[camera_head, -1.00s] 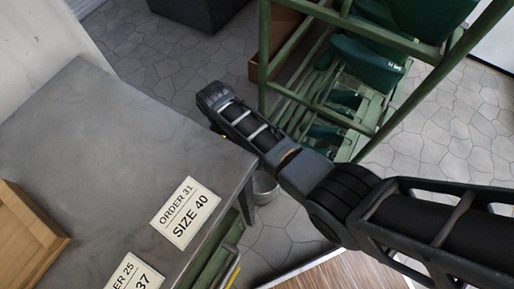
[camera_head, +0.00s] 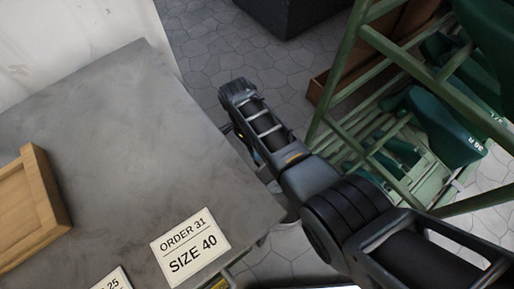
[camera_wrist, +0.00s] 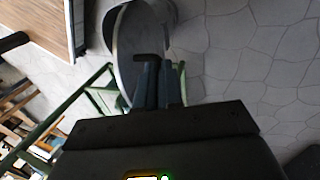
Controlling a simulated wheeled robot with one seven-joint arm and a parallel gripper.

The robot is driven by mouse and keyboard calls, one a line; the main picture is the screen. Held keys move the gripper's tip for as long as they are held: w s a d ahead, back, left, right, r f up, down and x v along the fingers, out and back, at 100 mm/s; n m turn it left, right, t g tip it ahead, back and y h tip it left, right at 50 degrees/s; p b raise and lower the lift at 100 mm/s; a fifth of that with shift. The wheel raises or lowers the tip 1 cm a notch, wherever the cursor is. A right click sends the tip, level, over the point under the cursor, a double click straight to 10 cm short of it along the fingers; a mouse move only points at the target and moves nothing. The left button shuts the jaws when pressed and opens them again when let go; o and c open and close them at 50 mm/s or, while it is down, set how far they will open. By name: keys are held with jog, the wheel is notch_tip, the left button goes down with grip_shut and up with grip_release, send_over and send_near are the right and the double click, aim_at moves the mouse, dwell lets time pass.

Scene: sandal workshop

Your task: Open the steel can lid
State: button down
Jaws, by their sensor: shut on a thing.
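The steel can (camera_wrist: 165,12) is partly visible at the top of the wrist view, with a round grey lid (camera_wrist: 130,45) in front of it. A dark bar handle stands out from the lid. My gripper (camera_wrist: 160,75) is shut on this lid handle, with both fingers close together around it. The lid looks tipped relative to the can, but how wide any gap is cannot be told. In the head view, a small part of the can (camera_head: 291,204) shows between the bench and my arm; my fingers are hidden there.
A grey workbench (camera_head: 120,130) with an ORDER 31 SIZE 40 card (camera_head: 190,246) and a wooden tray (camera_head: 38,190) is close left of my arm. A green rack (camera_head: 345,75) with green sandal forms stands right. Paved floor is open beyond.

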jog(key=shift+s+d+f, duration=0.85)
jog(key=shift+f, duration=0.25)
jog(key=c, duration=1.2)
grip_release()
jog(key=p+v, duration=0.3)
jog(key=v, duration=0.7)
jog(key=shift+w+a+f, duration=0.2)
jog(key=shift+w+a, duration=0.1)
jog(key=shift+a, duration=0.05)
